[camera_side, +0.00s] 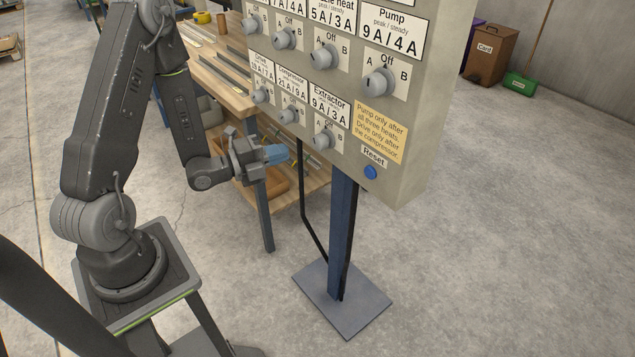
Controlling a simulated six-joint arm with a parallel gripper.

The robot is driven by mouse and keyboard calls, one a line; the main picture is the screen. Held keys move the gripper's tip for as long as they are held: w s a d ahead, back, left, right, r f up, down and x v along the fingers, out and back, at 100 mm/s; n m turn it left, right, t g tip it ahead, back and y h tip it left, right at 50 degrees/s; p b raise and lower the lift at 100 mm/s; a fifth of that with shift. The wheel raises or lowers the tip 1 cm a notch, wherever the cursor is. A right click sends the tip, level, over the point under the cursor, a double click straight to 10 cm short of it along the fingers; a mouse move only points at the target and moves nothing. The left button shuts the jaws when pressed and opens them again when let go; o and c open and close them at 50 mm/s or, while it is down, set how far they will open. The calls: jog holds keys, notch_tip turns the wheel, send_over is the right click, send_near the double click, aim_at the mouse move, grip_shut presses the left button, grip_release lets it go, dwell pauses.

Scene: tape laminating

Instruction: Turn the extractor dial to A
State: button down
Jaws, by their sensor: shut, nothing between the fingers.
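The extractor dial (323,141) is a grey knob at the bottom right of the rows of dials, under the label "Extractor 9A/3A". An "Off" mark shows above it, partly covered by the knob; its pointer is too small to read. It sits on the beige control panel (415,150). My gripper (285,153) has blue fingertips and is shut and empty. It is to the left of the extractor dial and a little lower in the picture, apart from it. The fingertips point right, towards the panel.
Other dials crowd the panel, including the compressor dial (289,116) and the pump dial (379,82). A yellow note (377,130) and a blue Reset button (371,172) are at right. A blue post (342,235) holds the panel. A wooden workbench (225,85) stands behind.

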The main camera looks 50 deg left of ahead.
aim_at(322, 132)
jog(key=shift+s+r, duration=0.1)
jog(key=shift+s, duration=0.05)
jog(key=shift+w+d+r, duration=0.1)
jog(key=shift+w+r, duration=0.3)
jog(key=shift+w, duration=0.6)
jog(key=shift+w+d+r, duration=0.1)
jog(key=shift+w+r, duration=0.3)
jog(key=shift+w, duration=0.65)
jog(key=shift+w+r, duration=0.4)
jog(key=shift+w, duration=0.6)
jog(key=shift+f, duration=0.25)
jog(key=shift+d+f, duration=0.1)
jog(key=shift+f, duration=0.6)
